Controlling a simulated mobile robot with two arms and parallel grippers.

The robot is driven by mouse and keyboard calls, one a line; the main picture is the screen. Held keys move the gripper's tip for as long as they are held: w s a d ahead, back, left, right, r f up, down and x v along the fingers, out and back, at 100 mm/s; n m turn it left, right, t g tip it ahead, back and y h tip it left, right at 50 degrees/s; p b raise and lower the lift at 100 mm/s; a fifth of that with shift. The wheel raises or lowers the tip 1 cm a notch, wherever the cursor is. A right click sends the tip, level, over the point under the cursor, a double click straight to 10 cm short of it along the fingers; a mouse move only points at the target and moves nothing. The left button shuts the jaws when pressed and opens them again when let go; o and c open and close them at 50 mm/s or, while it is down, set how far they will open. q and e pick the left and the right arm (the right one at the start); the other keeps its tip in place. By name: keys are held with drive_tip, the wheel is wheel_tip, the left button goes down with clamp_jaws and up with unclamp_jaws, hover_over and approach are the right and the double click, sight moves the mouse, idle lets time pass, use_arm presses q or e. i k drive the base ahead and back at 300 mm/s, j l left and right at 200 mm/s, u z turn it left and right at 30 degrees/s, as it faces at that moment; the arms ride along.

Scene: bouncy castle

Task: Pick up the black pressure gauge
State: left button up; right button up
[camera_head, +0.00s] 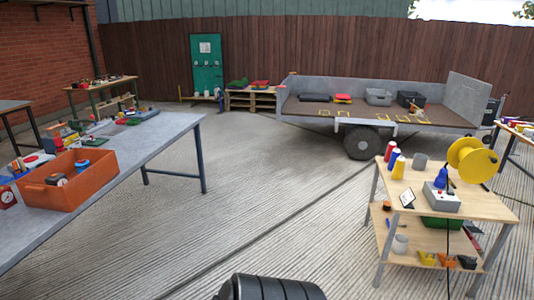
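I cannot make out a black pressure gauge for certain in the head view. A small red item with a round white dial (8,197) stands on the grey table (150,140) at the left edge, beside an orange crate (62,196). The crate holds a few small items, among them a blue one and a dark one, too small to tell. Neither of my grippers is in view.
A wooden two-level table (480,205) at the right carries spools, a yellow reel (472,160) and a grey box (441,197). A trailer (455,117) with crates stands at the back. The concrete floor (265,190) between the tables is clear.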

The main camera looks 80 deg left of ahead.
sight(61, 179)
drive_tip(key=u, duration=4.2)
drive_tip(key=i+u, duration=0.1)
drive_tip(key=i, duration=0.15)
drive_tip(key=j, duration=0.05)
